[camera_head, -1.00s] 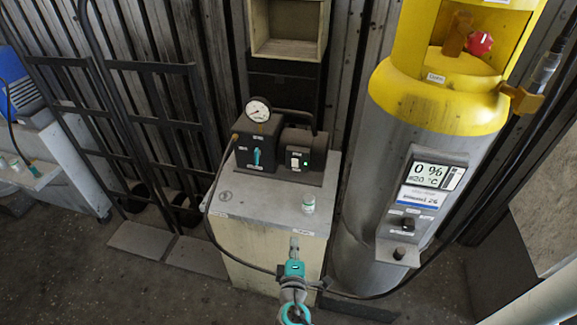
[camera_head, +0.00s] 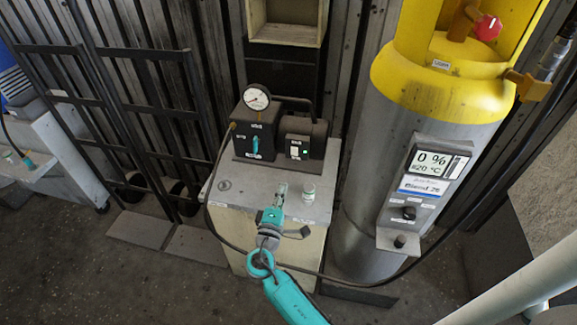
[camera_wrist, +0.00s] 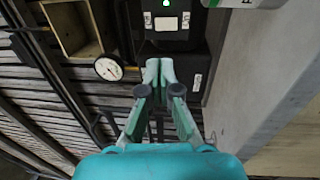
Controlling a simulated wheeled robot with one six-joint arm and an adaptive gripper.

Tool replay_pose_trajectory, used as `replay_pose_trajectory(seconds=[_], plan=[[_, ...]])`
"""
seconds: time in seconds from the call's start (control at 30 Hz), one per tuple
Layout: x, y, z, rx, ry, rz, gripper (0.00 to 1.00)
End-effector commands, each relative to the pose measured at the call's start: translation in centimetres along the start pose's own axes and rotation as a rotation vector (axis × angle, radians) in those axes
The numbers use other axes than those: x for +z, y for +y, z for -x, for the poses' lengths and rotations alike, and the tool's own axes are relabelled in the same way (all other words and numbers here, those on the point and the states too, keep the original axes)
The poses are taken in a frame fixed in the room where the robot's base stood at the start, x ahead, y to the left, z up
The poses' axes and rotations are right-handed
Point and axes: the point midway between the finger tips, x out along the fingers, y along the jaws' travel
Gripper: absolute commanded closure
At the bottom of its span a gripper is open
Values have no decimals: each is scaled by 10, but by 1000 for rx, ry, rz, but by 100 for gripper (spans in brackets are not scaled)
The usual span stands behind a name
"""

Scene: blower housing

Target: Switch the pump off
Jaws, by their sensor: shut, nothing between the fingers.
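The pump (camera_head: 310,130) is a dark unit on top of a cream cabinet, with a round white gauge (camera_head: 257,98) and a teal lever (camera_head: 256,145) on its left part. Its right part carries a pale switch (camera_head: 294,152) beside a lit green lamp (camera_head: 305,151). My gripper (camera_head: 280,190) is shut and empty, in front of the pump, over the cabinet's front. In the wrist view the closed fingertips (camera_wrist: 159,68) point towards the switch (camera_wrist: 166,23), apart from it in the picture; the green lamp (camera_wrist: 166,3) is lit at the top edge.
A yellow-topped cylinder (camera_head: 435,85) with a display panel (camera_head: 430,165) stands to the right. A black hose loops around the cabinet. Dark hand-truck frames (camera_head: 120,60) lean at left.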

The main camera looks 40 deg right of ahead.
Motion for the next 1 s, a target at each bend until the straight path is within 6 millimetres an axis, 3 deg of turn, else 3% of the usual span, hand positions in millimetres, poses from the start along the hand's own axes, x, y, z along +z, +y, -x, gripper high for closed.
replay_pose_trajectory(seconds=[0.17, 0.7, 1.0], plan=[[1, 0, -21, 0, -3, -1, 100], [1, 1, -116, 0, -2, -1, 100], [0, 0, -136, -1, 0, 0, 100]])
